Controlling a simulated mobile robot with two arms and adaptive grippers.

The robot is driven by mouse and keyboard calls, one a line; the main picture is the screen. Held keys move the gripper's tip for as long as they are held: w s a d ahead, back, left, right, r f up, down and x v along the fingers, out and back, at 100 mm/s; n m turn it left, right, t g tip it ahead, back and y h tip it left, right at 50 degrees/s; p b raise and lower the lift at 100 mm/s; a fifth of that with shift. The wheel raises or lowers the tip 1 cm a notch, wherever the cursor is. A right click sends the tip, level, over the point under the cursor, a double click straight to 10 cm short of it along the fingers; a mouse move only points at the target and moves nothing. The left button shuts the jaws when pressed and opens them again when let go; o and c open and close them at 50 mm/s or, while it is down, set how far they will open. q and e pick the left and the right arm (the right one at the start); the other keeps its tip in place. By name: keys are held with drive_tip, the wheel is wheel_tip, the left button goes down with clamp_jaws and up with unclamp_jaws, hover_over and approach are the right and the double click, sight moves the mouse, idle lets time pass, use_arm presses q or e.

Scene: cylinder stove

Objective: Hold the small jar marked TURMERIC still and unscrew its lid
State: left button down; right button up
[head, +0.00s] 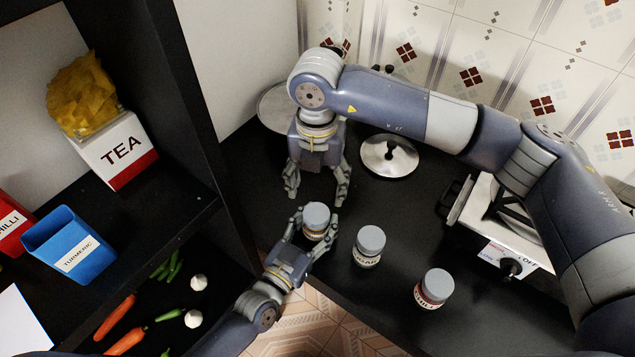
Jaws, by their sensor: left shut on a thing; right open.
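A small jar with a grey lid (316,215) stands on the dark counter near its front edge. Its label is mostly hidden, so I cannot read it. My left gripper (316,228) reaches from the lower left and is shut around the jar's body, with the lid clear above the fingers. My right gripper (315,195) points down just behind the jar. Its fingers are spread and empty, apart from the lid. The lid sits on the jar.
Two more grey-lidded jars, one apparently marked SUGAR (367,261) and one CHILI (429,301), stand to the right. A pot lid (389,163) lies behind; a stove (495,245) is right. A shelf at left holds a TEA box (122,158) and blue TURMERIC box (68,237).

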sight(318, 212)
drive_tip(key=m, duration=0.7)
drive_tip(key=shift+m, duration=0.3)
drive_tip(key=m, duration=0.5)
drive_tip(key=shift+m, duration=0.4)
drive_tip(key=shift+f, duration=4)
